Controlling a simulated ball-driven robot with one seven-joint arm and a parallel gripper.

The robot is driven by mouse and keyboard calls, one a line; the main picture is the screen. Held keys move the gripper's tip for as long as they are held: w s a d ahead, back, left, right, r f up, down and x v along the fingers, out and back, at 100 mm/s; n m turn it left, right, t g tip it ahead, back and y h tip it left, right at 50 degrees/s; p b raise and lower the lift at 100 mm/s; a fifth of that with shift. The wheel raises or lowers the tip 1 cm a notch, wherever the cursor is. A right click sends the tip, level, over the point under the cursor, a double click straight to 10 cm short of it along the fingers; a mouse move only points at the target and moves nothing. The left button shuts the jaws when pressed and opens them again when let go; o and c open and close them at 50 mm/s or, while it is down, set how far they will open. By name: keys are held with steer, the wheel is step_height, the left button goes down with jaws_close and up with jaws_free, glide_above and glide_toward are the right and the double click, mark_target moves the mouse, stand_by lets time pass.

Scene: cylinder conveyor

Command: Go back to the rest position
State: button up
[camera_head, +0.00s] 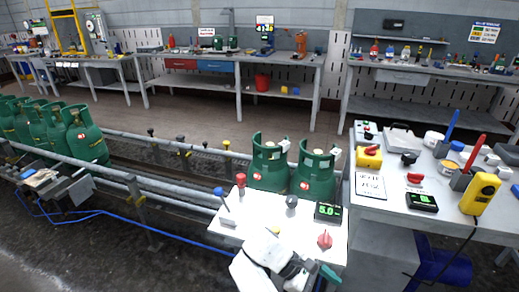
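My white arm shows at the bottom centre, in front of the small white panel table (232,232). My gripper (298,277) appears at the lower end of this arm, near the bottom edge of the picture. Its fingers are small and partly cut off, so I cannot tell whether it is open or shut. No held object can be made out. A small teal part shows just right of it.
Two green gas cylinders (268,165) (314,175) stand behind the panel table. More green cylinders (86,135) line the railed conveyor (160,178) at left. A bench with instruments (425,185) stands at right. Wooden floor lies behind the rails.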

steer(key=s+d+f+m+t+y, duration=0.1)
steer(key=s+d+f+m+y, duration=0.2)
steer(key=s+d+f, duration=0.3)
steer(key=s+d+f+m+t+y, duration=0.1)
steer(key=s+d+f+m+y, duration=0.3)
steer(key=s, duration=0.4)
steer(key=s+r+m+t+y, duration=0.1)
steer(key=s+r, duration=0.3)
steer(key=s, duration=0.4)
steer(key=s+r+m+t+y+p, duration=0.1)
steer(key=s+r+m, duration=0.3)
steer(key=s, duration=0.4)
steer(key=shift+d+t+y, duration=0.35)
steer(key=shift+t+y, duration=0.35)
steer(key=shift+t, duration=0.2)
steer(key=shift+w+r, duration=0.1)
steer(key=shift+c, duration=0.4)
